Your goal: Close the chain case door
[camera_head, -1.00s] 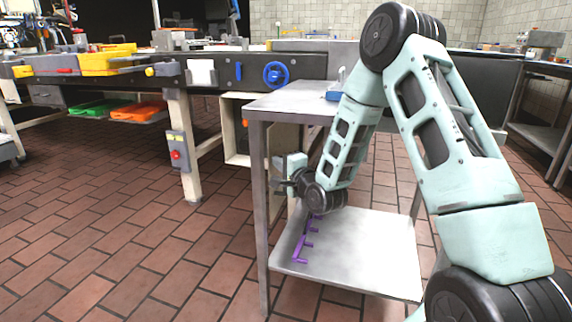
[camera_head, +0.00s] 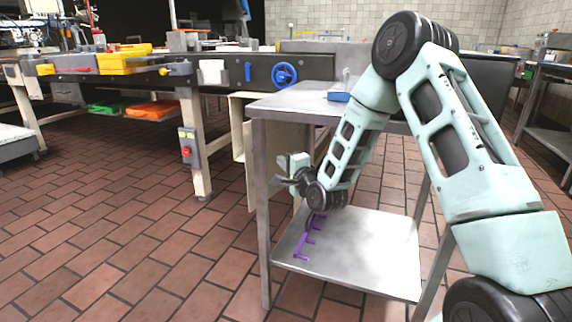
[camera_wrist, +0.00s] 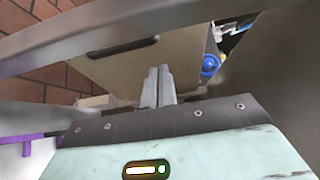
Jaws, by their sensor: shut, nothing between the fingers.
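A cream case (camera_head: 237,128) hangs under the machine's front in the head view, partly hidden behind the metal table. In the wrist view a cream panel with a dark slot (camera_wrist: 150,68), seemingly the chain case door, fills the upper middle. I cannot tell how far it stands open. My gripper (camera_head: 281,181) is between the table's top and lower shelf, by the left front leg. In the wrist view its fingers (camera_wrist: 158,84) are together and empty, pointing at the panel. I cannot tell whether they touch it.
The metal table (camera_head: 300,101) stands close around my arm, with its leg (camera_head: 261,215) beside my gripper. Purple pieces (camera_head: 308,237) lie on its lower shelf (camera_head: 360,265). The blue handwheel (camera_head: 285,75) is on the machine above the case. The tiled floor at left is clear.

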